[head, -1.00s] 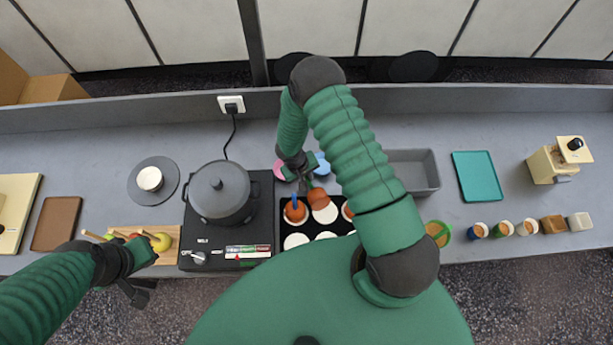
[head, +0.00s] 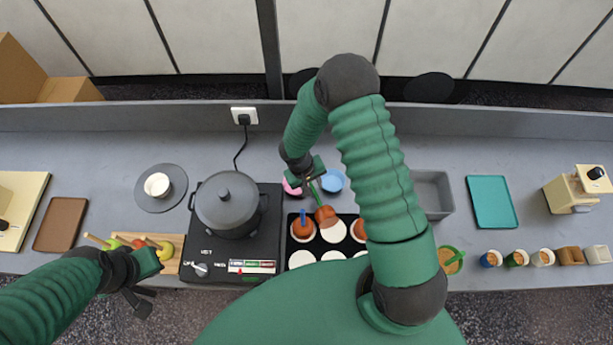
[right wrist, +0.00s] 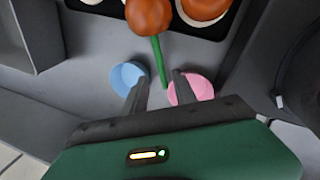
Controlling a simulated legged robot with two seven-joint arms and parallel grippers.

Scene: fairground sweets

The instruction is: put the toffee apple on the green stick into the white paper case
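The toffee apple (head: 327,214) is reddish brown, on a green stick (head: 315,191). It overlaps the far left edge of a white paper case (head: 335,233) in the black tray's back row; whether it touches is unclear. Its stick slants toward my right gripper (head: 309,179). In the right wrist view the apple (right wrist: 148,16) is at the top. The stick's end lies between the fingers of my right gripper (right wrist: 160,88), with gaps on both sides, so it looks open. My left gripper (head: 140,285) is by the board at the left; its fingers are unclear.
A toffee apple with a blue stick (head: 303,228) and another toffee apple (head: 359,231) flank the case. A pot (head: 228,205) sits on the hob. A grey bin (head: 433,193) stands right.

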